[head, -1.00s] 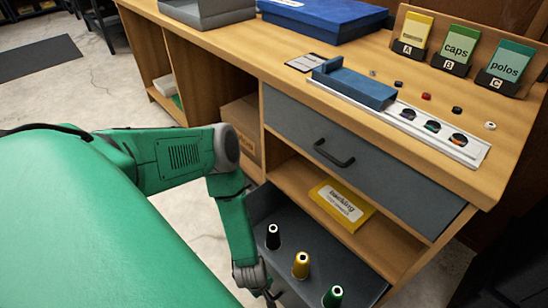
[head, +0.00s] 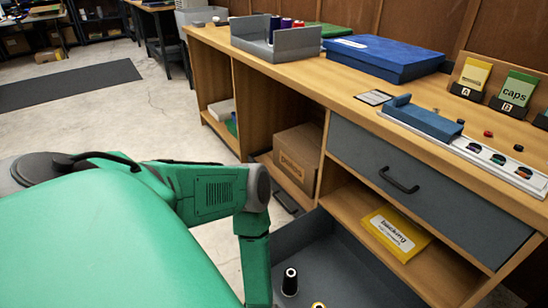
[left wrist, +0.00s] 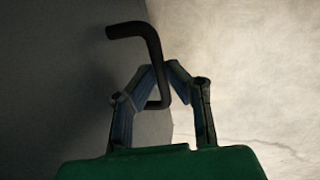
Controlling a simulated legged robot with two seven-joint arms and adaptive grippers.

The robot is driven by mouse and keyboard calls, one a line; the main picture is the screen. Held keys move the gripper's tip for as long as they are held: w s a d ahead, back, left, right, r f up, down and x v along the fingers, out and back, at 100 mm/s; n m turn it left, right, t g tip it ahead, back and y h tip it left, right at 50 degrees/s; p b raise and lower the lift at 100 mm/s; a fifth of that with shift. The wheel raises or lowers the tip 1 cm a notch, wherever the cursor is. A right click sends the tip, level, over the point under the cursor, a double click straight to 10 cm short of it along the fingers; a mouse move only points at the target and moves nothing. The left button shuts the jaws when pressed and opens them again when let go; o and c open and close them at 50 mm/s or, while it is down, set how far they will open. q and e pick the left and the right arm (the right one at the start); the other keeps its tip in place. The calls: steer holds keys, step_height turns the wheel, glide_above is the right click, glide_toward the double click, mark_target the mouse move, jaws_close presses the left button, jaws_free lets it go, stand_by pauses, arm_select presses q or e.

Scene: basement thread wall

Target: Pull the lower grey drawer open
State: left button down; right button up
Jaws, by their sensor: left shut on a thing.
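The lower grey drawer (head: 350,262) stands pulled out from the wooden bench, below the open shelf. A black-topped spool (head: 290,283) stands in it, and the top of a gold spool (head: 319,304) shows at the lower picture edge. The drawer's front is out of the head view. In the left wrist view, the black bar handle (left wrist: 152,42) sits on a dark grey face. My left gripper (left wrist: 160,78) is shut around its bar. That gripper is below the head view's edge. My right gripper is not in view.
The upper grey drawer (head: 425,190) is shut. A yellow backing box (head: 397,232) lies on the shelf. A cardboard box (head: 298,158) stands in the bay to the left. Bare concrete floor (head: 160,115) lies left of the bench, with a dark mat (head: 70,85).

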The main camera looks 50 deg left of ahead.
arm_select(q)
steer(key=shift+w+d+r, duration=0.1)
steer(key=shift+d+r, duration=0.15)
steer(key=shift+d, duration=0.4)
steer(key=c, duration=1.9)
jaws_free()
steer(key=shift+a+r, duration=0.1)
steer(key=shift+a, duration=0.1)
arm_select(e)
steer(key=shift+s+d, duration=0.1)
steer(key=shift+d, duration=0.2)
arm_select(q)
steer(key=r, duration=0.4)
steer(key=s+r, duration=0.1)
steer(key=r, duration=0.2)
steer(key=s+r, duration=0.1)
steer(key=r, duration=0.3)
steer(key=shift+s+r, duration=0.1)
steer(key=shift+r, duration=0.2)
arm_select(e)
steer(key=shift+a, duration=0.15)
